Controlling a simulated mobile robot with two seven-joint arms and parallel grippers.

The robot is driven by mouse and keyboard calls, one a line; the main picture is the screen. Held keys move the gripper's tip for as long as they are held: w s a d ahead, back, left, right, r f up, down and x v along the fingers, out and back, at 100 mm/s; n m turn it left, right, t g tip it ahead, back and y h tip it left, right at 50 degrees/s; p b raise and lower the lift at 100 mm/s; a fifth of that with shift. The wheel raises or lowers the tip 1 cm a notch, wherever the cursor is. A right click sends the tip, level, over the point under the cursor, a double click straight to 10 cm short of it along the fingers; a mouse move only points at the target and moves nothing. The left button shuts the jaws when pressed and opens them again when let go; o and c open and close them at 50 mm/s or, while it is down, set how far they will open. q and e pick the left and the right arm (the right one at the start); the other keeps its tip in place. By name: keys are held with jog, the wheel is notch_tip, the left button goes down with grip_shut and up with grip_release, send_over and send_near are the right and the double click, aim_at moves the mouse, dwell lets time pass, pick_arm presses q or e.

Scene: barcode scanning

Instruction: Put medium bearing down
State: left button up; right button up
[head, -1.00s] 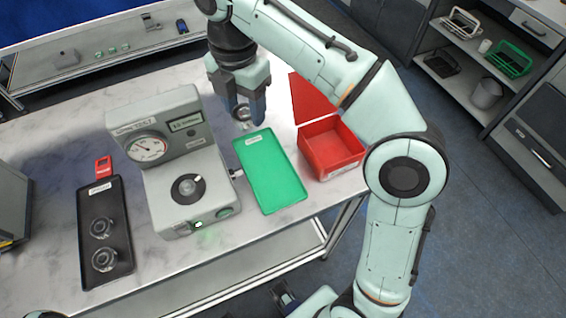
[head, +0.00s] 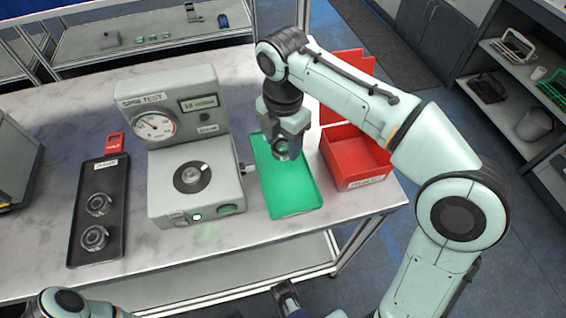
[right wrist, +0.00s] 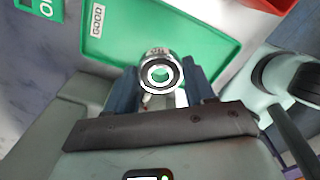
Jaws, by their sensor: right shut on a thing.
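My right gripper (head: 283,152) is shut on a metal ring bearing, the medium bearing (head: 281,144), above the upper part of the green tray (head: 292,205). In the right wrist view the bearing (right wrist: 160,74) sits between the two blue fingers, and the green tray (right wrist: 205,47) with its "GOOD" label lies beyond it. I cannot tell the exact height above the tray. My left gripper (head: 287,297) may be the dark part at the bottom edge; its jaws cannot be made out.
The spin test machine (head: 195,180) stands left of the green tray. A red open bin (head: 355,155) stands right of it. A black tray (head: 82,235) with two bearings lies at the left, with a red tag (head: 115,142) behind it. The lower green tray is empty.

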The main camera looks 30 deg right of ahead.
aim_at(283, 168)
jog(key=shift+f+b, duration=0.85)
jog(key=shift+f, duration=2.4)
jog(key=shift+f, duration=0.15)
jog(key=o, duration=1.3)
jog(key=shift+c, duration=0.2)
notch_tip(283, 168, up, 12)
jog(key=p, duration=0.4)
